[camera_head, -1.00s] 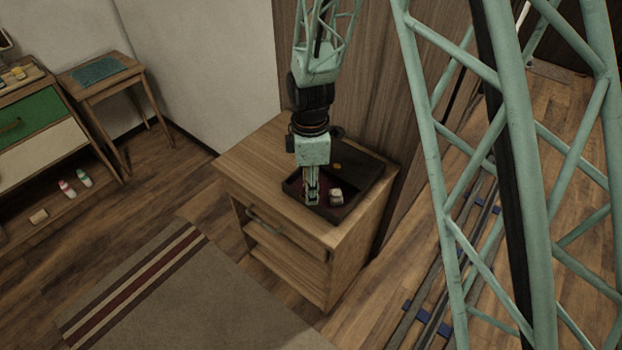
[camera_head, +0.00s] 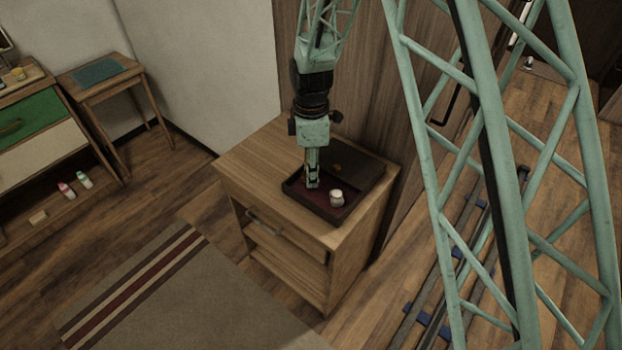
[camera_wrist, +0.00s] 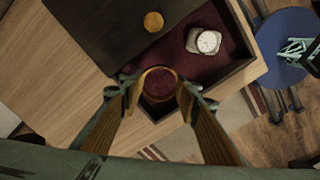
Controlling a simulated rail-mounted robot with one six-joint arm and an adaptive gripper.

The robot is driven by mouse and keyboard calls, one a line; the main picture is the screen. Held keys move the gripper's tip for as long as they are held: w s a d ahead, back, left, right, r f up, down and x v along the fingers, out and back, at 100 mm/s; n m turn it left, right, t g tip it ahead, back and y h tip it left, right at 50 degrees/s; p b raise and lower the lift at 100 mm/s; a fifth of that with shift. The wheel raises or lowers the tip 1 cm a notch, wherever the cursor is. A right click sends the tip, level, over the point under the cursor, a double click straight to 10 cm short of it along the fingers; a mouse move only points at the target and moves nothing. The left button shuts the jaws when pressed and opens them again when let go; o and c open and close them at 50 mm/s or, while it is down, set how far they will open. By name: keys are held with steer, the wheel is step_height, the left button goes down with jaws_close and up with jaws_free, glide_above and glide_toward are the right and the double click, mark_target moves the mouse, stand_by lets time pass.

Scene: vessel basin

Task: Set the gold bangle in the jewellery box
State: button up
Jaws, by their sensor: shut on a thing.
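The jewellery box (camera_head: 322,211) stands open on top of a wooden cabinet, with a dark outside and a dark red lining. My gripper (camera_head: 312,184) points down over the left part of its open tray. In the wrist view my gripper (camera_wrist: 160,88) is shut on the gold bangle (camera_wrist: 158,68), a thin ring held between the fingertips, with the red lining seen through it. Whether the bangle touches the lining I cannot tell. In the head view the bangle is too small to make out.
A watch on a pale cushion (camera_head: 336,198) sits in the tray, right of my gripper. The dark lid (camera_wrist: 105,25) with a gold disc (camera_wrist: 153,21) lies behind the tray. The cabinet top (camera_head: 250,160) is bare left of the box.

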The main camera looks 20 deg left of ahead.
steer(key=shift+w+f, duration=0.1)
steer(key=shift+w, duration=0.2)
steer(key=shift+f+b, duration=0.5)
steer(key=shift+f, duration=1.25)
steer(key=shift+f, duration=0.1)
steer(key=o, duration=0.8)
steer(key=shift+a, duration=0.1)
step_height(320, 180, up, 12)
steer(key=p, duration=0.2)
